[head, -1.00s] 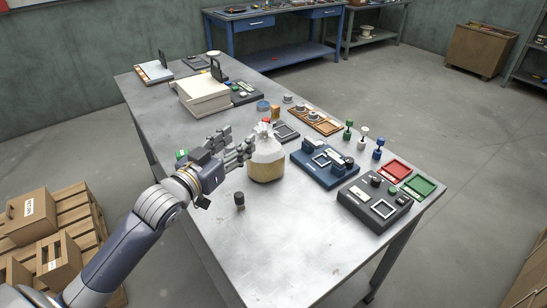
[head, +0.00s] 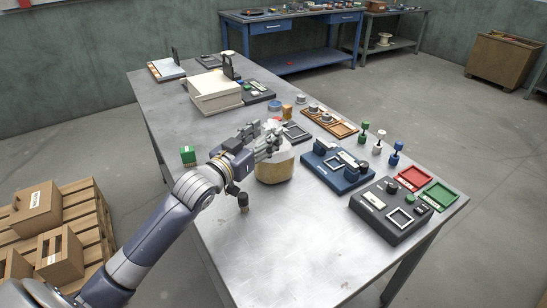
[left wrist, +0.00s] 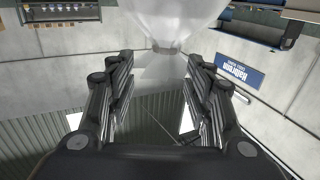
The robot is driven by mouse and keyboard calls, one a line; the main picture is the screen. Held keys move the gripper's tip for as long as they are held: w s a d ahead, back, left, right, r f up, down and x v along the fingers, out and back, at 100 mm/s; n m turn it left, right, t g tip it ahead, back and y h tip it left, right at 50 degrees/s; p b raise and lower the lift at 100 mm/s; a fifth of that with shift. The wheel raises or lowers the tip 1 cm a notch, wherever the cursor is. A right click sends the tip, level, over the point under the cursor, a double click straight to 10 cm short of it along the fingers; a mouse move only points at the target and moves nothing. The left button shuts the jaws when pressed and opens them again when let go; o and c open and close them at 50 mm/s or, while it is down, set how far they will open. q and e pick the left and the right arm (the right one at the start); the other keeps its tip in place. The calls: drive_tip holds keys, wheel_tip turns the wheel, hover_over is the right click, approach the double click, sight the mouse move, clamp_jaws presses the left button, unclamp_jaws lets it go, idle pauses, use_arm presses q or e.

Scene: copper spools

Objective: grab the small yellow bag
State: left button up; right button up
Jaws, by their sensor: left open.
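The small bag (head: 274,171) stands upright on the metal table, white above and yellow-tan below. My left gripper (head: 266,142) is at the bag's top and hides its tied neck in the head view. In the left wrist view the pale bag (left wrist: 176,18) fills the top middle, and its narrowed part points in between the open fingers (left wrist: 160,75). I cannot tell whether the fingers touch it. My right gripper is not in view.
Right of the bag are a blue fixture (head: 335,167) and a dark fixture (head: 391,211). A cream box (head: 214,92) is farther back. The table's near part is clear.

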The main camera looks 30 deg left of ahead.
sight(270, 128)
use_arm(q)
drive_tip(key=shift+w, duration=0.6)
drive_tip(key=w, duration=0.2)
drive_tip(key=w+p, duration=0.1)
drive_tip(key=w, duration=0.1)
drive_tip(key=shift+w+f, duration=0.1)
drive_tip(key=shift+f, duration=0.15)
clamp_jaws()
drive_tip(key=shift+r, duration=0.25)
